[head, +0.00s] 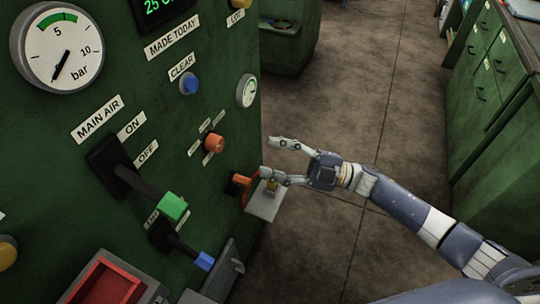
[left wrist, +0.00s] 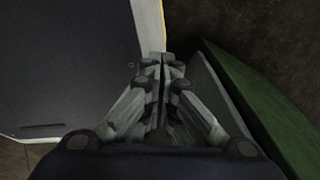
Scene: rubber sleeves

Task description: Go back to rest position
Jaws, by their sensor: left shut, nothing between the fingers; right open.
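My right gripper (head: 268,156) is open and empty in the head view. Its two fingers point left toward the green machine panel (head: 225,140), beside a small grey shelf (head: 265,203) with an orange part (head: 240,182) near it. One finger is close to the shelf; I cannot tell whether it touches. My left gripper (left wrist: 163,60) shows only in the left wrist view, with its fingers together and nothing between them. The left arm is outside the head view.
The panel carries a green-ended lever (head: 173,206), a blue-ended lever (head: 204,261), a blue button (head: 190,84), an orange knob (head: 214,142) and a pressure gauge (head: 60,45). A red tray (head: 103,284) is at the lower left. Green drawers (head: 490,75) stand right. Brown floor (head: 350,100) lies clear between.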

